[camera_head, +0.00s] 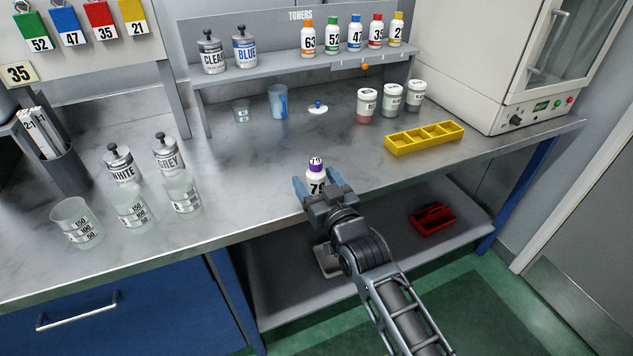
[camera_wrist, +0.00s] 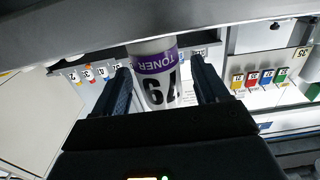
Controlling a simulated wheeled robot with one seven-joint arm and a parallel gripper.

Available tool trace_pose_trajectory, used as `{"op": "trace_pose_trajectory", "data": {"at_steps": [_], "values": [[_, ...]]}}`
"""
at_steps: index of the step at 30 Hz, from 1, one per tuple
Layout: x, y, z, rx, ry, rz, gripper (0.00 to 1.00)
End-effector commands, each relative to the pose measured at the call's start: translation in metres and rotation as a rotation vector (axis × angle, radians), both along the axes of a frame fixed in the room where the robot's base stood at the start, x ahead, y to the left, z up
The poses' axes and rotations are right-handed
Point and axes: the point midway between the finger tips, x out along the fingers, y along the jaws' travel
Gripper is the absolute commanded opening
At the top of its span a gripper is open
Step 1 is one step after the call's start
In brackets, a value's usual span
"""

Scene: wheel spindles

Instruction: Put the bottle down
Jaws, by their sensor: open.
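A white toner bottle (camera_head: 316,176) with a purple cap and the number 79 stands upright near the front edge of the grey worktop (camera_head: 270,170). My gripper (camera_head: 316,184) is at the bottle, with its blue fingers spread on either side of it. In the wrist view my gripper (camera_wrist: 160,85) is open, with the bottle (camera_wrist: 155,75) between its two fingers and gaps showing at the sides. The bottle's base is hidden behind my gripper in the head view.
Glass beakers (camera_head: 132,207) and WHITE and GREY canisters (camera_head: 120,165) stand at the left. A yellow divided tray (camera_head: 424,139) and several lidded jars (camera_head: 391,101) are at the right. The toner shelf (camera_head: 300,62) runs along the back. The worktop's middle is mostly clear.

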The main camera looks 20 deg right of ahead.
Motion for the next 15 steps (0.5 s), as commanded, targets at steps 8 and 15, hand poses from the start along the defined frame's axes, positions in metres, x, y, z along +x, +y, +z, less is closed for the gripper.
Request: {"op": "trace_pose_trajectory", "data": {"at_steps": [8, 15], "values": [[-0.02, 0.0, 0.001, -0.002, 0.002, 0.001, 0.74], [-0.069, -0.001, 0.0, -0.002, 0.001, -0.002, 0.74]]}}
